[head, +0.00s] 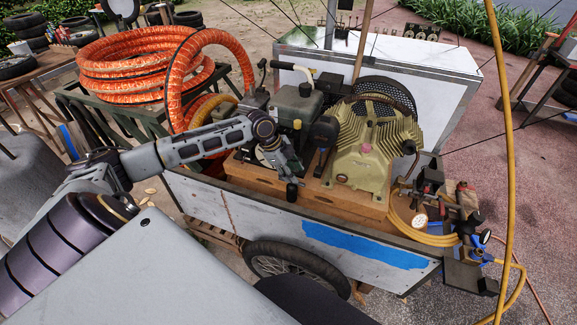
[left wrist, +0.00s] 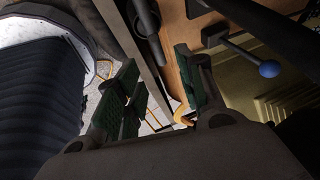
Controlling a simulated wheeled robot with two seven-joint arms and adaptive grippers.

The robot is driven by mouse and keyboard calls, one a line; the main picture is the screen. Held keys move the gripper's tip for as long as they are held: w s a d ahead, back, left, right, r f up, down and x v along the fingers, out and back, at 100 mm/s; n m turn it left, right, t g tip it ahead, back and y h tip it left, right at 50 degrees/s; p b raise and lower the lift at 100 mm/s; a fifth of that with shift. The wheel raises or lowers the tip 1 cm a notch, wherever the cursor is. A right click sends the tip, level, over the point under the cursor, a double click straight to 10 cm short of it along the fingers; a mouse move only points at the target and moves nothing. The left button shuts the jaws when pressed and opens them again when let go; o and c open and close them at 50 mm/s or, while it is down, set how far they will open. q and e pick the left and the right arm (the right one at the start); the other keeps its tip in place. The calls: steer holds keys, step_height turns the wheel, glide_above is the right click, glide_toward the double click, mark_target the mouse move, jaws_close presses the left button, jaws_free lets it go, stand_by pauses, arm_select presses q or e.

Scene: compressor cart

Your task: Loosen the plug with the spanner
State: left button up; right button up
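My left gripper (head: 287,168) reaches in from the left, pointing down beside the engine, above the near edge of the wooden base. In the left wrist view its two green-padded fingers (left wrist: 160,90) stand apart with nothing between them. A short black cylinder (head: 291,190) shows just below the gripper at the base's near edge; I cannot tell what it is. The tan compressor (head: 372,150) stands right of the gripper, with a small pinkish round fitting (head: 341,179) low on its near side; I cannot tell whether this is the plug. I cannot make out a spanner. My right gripper is out of view.
A blue-ended lever (left wrist: 268,68) sticks out near the fingers in the left wrist view. The cart's pale side panel (head: 270,215) carries blue tape. Orange hose (head: 140,62) is coiled behind left. Yellow hose (head: 507,130) and clutter on the right-hand shelf (head: 470,270) stand at the right.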

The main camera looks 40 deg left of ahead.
mark_target(301, 183)
arm_select(q)
steer(key=shift+x, duration=3.15)
jaws_close()
